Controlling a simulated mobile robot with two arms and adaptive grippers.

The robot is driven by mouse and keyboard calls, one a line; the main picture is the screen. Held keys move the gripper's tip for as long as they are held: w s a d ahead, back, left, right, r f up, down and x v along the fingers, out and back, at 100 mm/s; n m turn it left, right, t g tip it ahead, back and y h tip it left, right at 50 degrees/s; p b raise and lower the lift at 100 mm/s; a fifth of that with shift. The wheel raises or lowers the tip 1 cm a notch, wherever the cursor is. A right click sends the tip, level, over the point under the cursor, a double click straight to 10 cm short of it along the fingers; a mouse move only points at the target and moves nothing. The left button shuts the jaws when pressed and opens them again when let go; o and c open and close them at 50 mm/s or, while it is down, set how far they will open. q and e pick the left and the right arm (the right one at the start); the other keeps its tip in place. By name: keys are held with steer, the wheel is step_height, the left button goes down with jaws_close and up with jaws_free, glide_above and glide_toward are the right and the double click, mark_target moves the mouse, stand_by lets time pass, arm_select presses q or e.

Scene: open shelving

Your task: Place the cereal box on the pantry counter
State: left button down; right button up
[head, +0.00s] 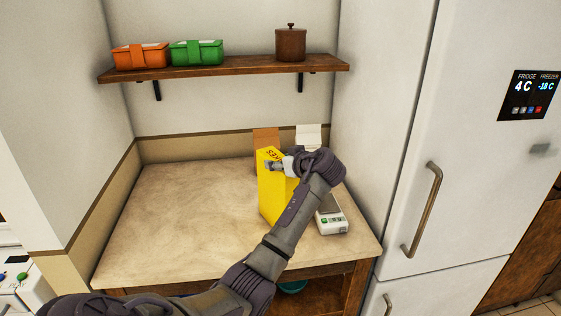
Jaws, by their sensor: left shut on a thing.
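A yellow cereal box (268,190) with dark lettering near its top shows in the head view, upright over the right half of the pantry counter (178,208). My left gripper (281,165) is shut on the upper part of the box. My left arm reaches in from the lower left and hides the right side of the box. I cannot tell whether the bottom of the box touches the counter. My right gripper is not in view.
A white kitchen scale (331,221) stands right of the box. A brown item (266,138) and a white item (309,135) stand behind it. The shelf (225,71) above bears lunch boxes and a brown canister (290,44). A fridge (430,130) stands right. The counter's left half is clear.

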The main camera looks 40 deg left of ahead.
arm_select(q)
steer(key=shift+c, duration=1.4)
jaws_free()
steer(key=shift+o, duration=0.2)
